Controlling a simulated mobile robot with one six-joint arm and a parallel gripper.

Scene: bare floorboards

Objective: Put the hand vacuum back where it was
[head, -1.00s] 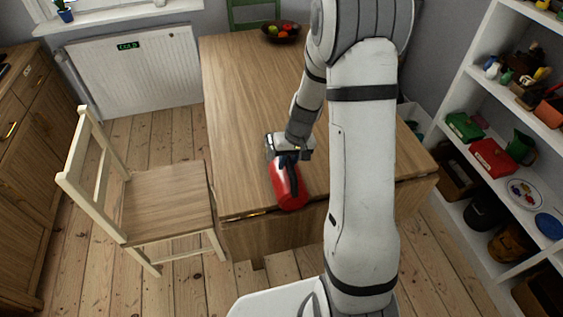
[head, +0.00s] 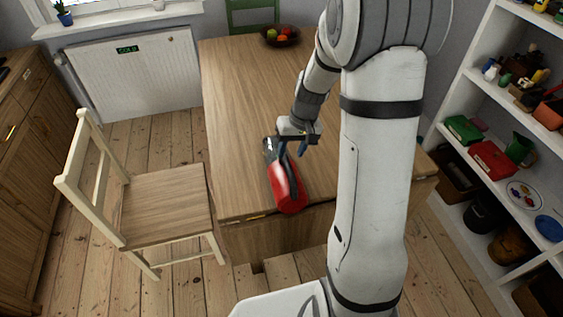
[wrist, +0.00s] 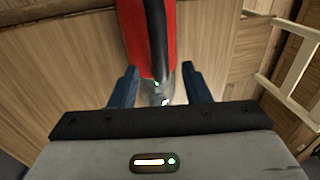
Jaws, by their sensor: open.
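The red hand vacuum (head: 287,190) with a dark handle and clear nose lies on the wooden table (head: 245,120), close to its front edge. In the wrist view the hand vacuum (wrist: 147,40) reaches from the top edge down to between my fingers, its clear nose towards me. My gripper (head: 293,148) is open above the nose end of the vacuum, with nothing held. In the wrist view my gripper's (wrist: 160,88) two blue fingers stand apart on either side of the nose.
A fruit bowl (head: 281,37) stands at the table's far end. A wooden chair (head: 165,200) stands left of the table. A white shelf unit (head: 462,215) with several items is on the right. Most of the tabletop is clear.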

